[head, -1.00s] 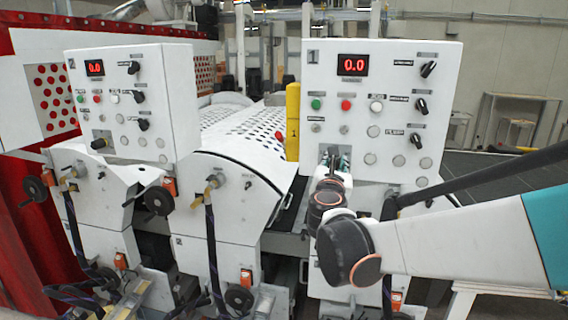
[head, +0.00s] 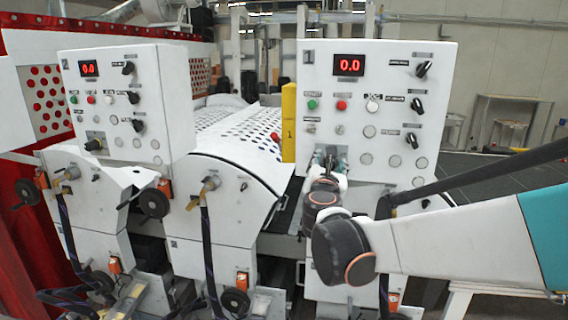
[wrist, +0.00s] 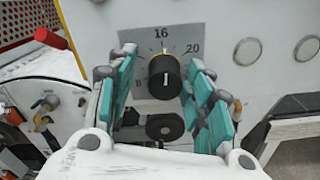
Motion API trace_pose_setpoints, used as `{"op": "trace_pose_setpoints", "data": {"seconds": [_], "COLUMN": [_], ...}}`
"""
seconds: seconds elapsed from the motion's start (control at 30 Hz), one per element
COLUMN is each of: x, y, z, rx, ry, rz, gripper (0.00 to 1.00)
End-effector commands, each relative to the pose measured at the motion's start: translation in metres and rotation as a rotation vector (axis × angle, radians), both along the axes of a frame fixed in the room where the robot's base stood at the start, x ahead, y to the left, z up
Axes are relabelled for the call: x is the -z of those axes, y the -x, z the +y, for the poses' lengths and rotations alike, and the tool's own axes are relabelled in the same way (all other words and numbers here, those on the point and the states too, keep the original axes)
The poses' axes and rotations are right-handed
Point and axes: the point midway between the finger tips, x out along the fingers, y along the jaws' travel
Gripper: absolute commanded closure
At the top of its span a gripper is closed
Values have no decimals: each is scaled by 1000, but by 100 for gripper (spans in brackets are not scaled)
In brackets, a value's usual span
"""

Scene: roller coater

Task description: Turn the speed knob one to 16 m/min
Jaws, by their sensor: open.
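The speed knob (wrist: 172,66) is a round black knob with a yellow ring on a grey dial plate (wrist: 190,40) in the wrist view. The plate shows 16 at the top and 20 at the right. A light pointer line on the knob stands roughly upright. My gripper (wrist: 160,72) is open, with a teal-padded finger on each side of the knob; I cannot tell whether either touches it. In the head view, my gripper (head: 328,158) is at the lower left of control panel 1 (head: 345,100) and hides the knob. The panel's red display (head: 348,65) reads 0.0.
Panel 1 also has a green button (head: 312,104), a red button (head: 341,105) and several black selector knobs. A second panel (head: 110,100), also reading 0.0, stands at the left. A yellow post (head: 288,122) stands beside panel 1.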

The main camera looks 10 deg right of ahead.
Motion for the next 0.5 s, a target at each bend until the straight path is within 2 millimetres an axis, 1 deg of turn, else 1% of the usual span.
{"op": "trace_pose_setpoints", "data": {"seconds": [0.03, 0.17, 0.27, 0.37, 0.5], "x": [0, 0, 0, 0, 0], "y": [4, 5, 13, 27, 54], "z": [2, 3, 6, 11, 21], "rx": [-4, -4, -5, -7, -8], "ry": [0, 0, 0, 0, 0], "rz": [0, 0, 0, 0, 1], "gripper": [53, 53, 53, 53, 53]}}
